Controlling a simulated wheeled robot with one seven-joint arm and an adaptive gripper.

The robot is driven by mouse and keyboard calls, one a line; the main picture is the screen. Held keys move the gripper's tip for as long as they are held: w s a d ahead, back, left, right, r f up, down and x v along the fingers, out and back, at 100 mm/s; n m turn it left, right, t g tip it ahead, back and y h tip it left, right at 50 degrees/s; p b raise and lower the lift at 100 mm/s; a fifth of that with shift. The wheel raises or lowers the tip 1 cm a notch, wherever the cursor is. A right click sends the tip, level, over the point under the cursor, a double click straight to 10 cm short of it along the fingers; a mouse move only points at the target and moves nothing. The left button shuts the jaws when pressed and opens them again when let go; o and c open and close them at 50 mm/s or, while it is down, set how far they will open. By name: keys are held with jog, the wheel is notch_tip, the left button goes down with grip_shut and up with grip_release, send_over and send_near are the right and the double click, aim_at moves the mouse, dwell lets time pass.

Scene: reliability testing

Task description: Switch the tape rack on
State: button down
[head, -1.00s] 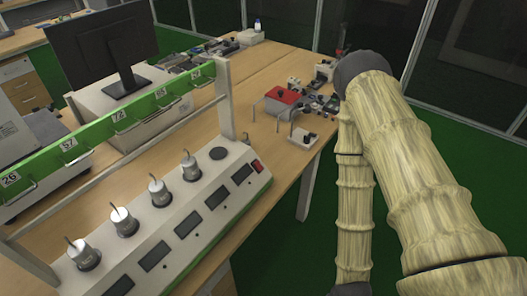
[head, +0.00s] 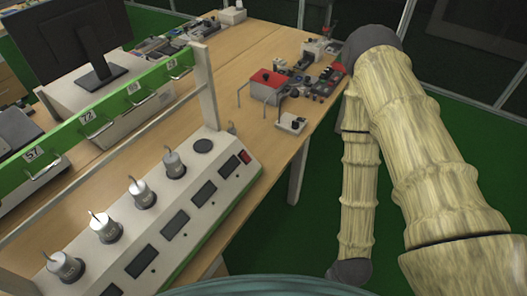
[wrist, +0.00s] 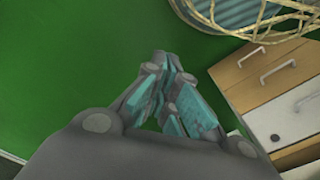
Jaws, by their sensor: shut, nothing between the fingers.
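The tape rack (head: 222,172) is a long white console on the wooden bench, in the left half of the head view. A row of metal cylinders (head: 173,165) stands upright on its top, beside a row of small dark displays (head: 174,223). A red switch (head: 245,157) sits at its far right end; I cannot tell its position. Above is a white frame with a green bar (head: 117,108) bearing numbers. My gripper (wrist: 167,70) shows only in the wrist view, shut and empty, over green floor and away from the rack. My arm fills the right side of the head view.
A red-topped device (head: 268,82) and small parts stand farther along the bench (head: 255,45). A monitor (head: 75,40) is at the upper left. Wooden and white drawers (wrist: 275,70) are right of my gripper in the wrist view. Green floor (head: 300,225) is open beside the bench.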

aim_at(246, 157)
jog(key=w+a+r+n+t+y+b, duration=0.1)
jog(key=w+a+r+n+t+y, duration=0.15)
jog(key=w, duration=0.45)
jog(key=w+a+r+n+t+y+b, duration=0.1)
jog(key=w+a+r, duration=0.1)
jog(key=w+r, duration=0.35)
jog(key=w+a+r+n+t+y+b, duration=0.1)
jog(key=w+a+t, duration=0.15)
jog(key=w, duration=0.65)
jog(key=w+a+r+n+t+y+b, duration=0.1)
jog(key=w+a+r+n+y, duration=0.2)
jog(key=w+r, duration=0.2)
jog(key=w+a+r+n+y+b, duration=0.1)
jog(key=w+a+r+n+y, duration=0.2)
jog(key=r, duration=0.9)
jog(key=shift+w+r+n+t, duration=0.3)
jog(key=shift+w+n+t, duration=0.1)
jog(key=shift+w, duration=0.55)
jog(key=shift+a, duration=0.15)
jog(key=p+x, duration=0.4)
jog(key=x, duration=1)
jog(key=shift+w, duration=0.1)
jog(key=shift+r, duration=0.1)
